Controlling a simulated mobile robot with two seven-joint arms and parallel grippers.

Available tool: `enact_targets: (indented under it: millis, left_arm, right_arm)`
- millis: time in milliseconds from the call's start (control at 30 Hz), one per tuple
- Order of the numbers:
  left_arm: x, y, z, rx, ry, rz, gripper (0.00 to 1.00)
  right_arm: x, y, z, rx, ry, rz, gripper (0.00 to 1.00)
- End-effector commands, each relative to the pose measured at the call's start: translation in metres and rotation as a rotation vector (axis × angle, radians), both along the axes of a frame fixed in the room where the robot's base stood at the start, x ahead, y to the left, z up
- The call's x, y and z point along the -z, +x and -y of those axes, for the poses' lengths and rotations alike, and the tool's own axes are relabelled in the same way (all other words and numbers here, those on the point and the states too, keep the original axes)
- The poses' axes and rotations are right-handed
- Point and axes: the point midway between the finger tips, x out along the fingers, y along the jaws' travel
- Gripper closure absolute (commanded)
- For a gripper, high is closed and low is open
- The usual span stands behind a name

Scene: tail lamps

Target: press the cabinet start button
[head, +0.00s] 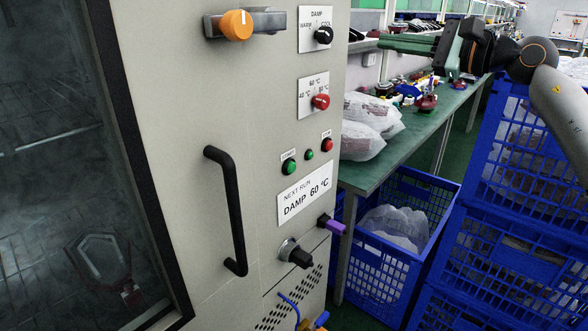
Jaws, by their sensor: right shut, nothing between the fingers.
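The grey cabinet's front (190,90) fills the left and middle of the head view. The green start button (289,167) sits on its right part under a small label. A small green lamp or button (309,155) is beside it, then a red stop button (327,144). My right gripper (384,43) is shut and empty, up and to the right of the cabinet, over the table and well apart from the buttons. Its arm comes in from the right. My left gripper is not in view.
A black door handle (236,210), orange switch (237,25), red temperature knob (320,101), black damp knob (323,35) and purple-ended part (334,225) stick out from the front. A green table (420,130) with bagged parts (362,140) and blue crates (500,240) stand right.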

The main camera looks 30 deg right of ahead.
Motion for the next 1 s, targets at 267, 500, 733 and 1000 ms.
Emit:
enact_targets:
  millis: [267,500,733,1000]
  left_arm:
    - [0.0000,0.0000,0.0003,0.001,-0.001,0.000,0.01]
    - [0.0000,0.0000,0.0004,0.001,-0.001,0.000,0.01]
    - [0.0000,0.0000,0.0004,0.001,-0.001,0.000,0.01]
    - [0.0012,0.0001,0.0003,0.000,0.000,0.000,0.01]
  right_arm:
    - [0.0000,0.0000,0.0000,0.000,0.000,0.000,1.00]
    - [0.0000,0.0000,0.0000,0.000,0.000,0.000,1.00]
    - [0.0000,0.0000,0.0000,0.000,0.000,0.000,1.00]
    - [0.0061,0.0042,-0.0057,-0.012,0.010,0.002,1.00]
